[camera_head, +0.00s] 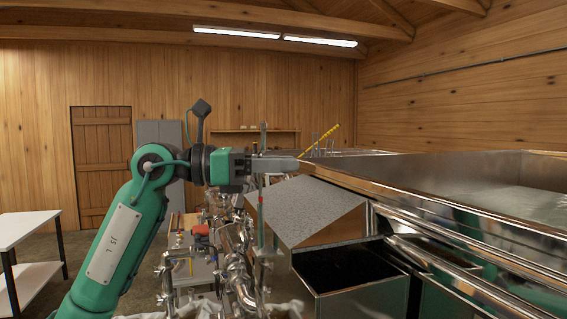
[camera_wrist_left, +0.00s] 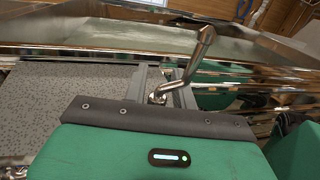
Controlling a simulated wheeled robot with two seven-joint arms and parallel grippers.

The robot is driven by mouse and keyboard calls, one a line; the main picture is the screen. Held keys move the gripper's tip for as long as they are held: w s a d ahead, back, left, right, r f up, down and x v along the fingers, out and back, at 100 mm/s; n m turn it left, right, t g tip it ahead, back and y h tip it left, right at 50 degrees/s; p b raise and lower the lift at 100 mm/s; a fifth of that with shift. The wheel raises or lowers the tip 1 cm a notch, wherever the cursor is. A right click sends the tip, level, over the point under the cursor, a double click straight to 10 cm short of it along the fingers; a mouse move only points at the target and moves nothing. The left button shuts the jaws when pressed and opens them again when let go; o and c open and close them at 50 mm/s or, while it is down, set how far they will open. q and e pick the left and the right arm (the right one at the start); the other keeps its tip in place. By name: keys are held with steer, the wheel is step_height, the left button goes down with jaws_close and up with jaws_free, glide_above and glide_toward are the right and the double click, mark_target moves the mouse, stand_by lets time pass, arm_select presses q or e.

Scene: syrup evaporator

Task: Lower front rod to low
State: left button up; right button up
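A thin upright rod (camera_head: 261,207) stands at the front of the evaporator in the head view, with reddish and green parts. My left gripper (camera_head: 284,164) reaches across it from the left, and its grey fingers hide a short length of the rod. In the left wrist view the two grey fingers (camera_wrist_left: 161,84) point away from me, with a narrow gap between them. A bent shiny metal rod (camera_wrist_left: 199,57) rises out of that gap and leans right. I cannot tell whether both fingers press on it. My right gripper is not in view.
The steel evaporator pan (camera_head: 480,175) fills the right side. A grey speckled sloping panel (camera_head: 305,208) and a dark open box (camera_head: 350,275) are close beside my gripper. Shiny pipes (camera_head: 238,270) stand below it. A white table (camera_head: 22,230) is far left.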

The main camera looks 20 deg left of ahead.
arm_select(q)
steer(key=shift+a, duration=0.1)
steer(key=b+v, duration=0.5)
steer(key=v, duration=0.7)
steer(key=shift+s+a, duration=0.2)
steer(key=shift+a, duration=0.1)
steer(key=shift+w, duration=0.1)
steer(key=shift+r, duration=0.1)
